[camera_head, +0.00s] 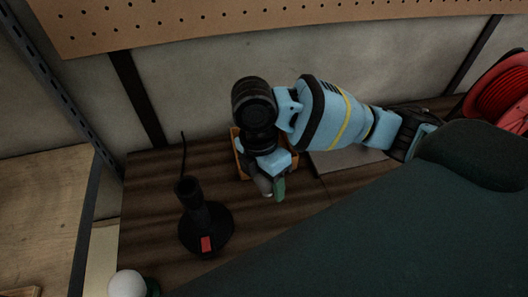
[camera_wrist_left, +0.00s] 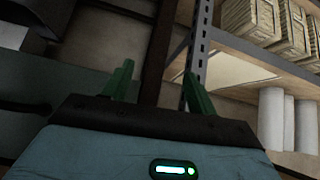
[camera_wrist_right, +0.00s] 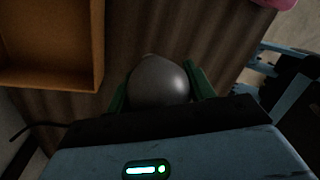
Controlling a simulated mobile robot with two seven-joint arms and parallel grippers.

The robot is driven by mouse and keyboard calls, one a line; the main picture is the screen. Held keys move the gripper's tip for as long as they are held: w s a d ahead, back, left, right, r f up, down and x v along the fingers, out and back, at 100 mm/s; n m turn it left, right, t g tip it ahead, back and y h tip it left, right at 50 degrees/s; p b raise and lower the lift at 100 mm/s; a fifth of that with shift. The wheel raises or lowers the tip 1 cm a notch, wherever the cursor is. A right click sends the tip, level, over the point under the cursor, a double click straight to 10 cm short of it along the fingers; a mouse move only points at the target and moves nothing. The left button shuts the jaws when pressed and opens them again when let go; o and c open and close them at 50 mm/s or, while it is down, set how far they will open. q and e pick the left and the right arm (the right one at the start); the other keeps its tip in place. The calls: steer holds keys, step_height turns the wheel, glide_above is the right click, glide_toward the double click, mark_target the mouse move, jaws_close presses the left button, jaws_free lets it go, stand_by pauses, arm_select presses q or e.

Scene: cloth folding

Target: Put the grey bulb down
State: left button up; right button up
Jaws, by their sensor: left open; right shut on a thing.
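The grey bulb (camera_wrist_right: 158,82) is round and dull, and sits between the green fingers of my right gripper (camera_wrist_right: 160,92), which is shut on it. In the head view my right gripper (camera_head: 273,189) points down over the dark wooden table, with the bulb (camera_head: 263,185) mostly hidden by its fingers. The height of the bulb above the table is hard to tell. My left gripper (camera_wrist_left: 158,88) is open and empty in the left wrist view, facing shelving.
An orange-brown open tray (camera_head: 238,151) lies behind my right gripper; it also shows in the right wrist view (camera_wrist_right: 98,45). A black lamp base (camera_head: 207,229) with a red switch stands to the left. A white round thing (camera_head: 127,284) is at bottom left. A red reel (camera_head: 498,93) is far right.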

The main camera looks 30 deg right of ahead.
steer(key=n, duration=0.3)
steer(key=a+r+n+h+p, duration=0.1)
steer(key=n, duration=0.1)
steer(key=shift+s+t, duration=0.1)
steer(key=shift+t, duration=0.2)
steer(key=n, duration=0.5)
steer(key=shift+s+a+r+t+h+p, duration=0.1)
steer(key=shift+a+r+t+h+p, duration=0.2)
steer(key=shift+a+r+t+p, duration=0.1)
arm_select(q)
steer(key=shift+t, duration=0.6)
steer(key=w+r, duration=0.2)
steer(key=w+r+p, duration=0.1)
steer(key=r, duration=0.1)
steer(key=shift+w+a+r, duration=0.2)
steer(key=shift+w+r, duration=0.15)
arm_select(e)
steer(key=n, duration=0.3)
steer(key=a+r+n+t, duration=0.1)
steer(key=n, duration=0.5)
steer(key=shift+s+a+r+t, duration=0.15)
steer(key=shift+a+r+t, duration=0.05)
steer(key=shift+a+t, duration=0.1)
